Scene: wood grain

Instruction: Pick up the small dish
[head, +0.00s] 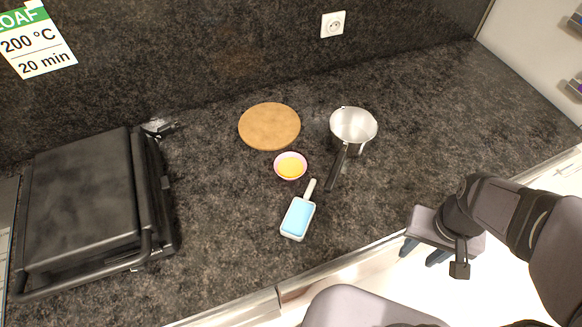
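The small dish (277,172) is a round pink bowl with yellow-orange contents. It sits on the dark countertop near the middle of the head view, just below a round wooden board. My gripper (423,252) is at the right, beyond the counter's front edge, well apart from the dish. Its two dark fingers point down-left with a gap between them, and I see nothing held there.
A metal saucepan (354,125) with a black handle stands right of the dish. A scoop (298,217) with light-blue contents lies below it. The wooden board (269,126) is behind. A black contact grill (85,205) fills the left. The counter's right side is clear.

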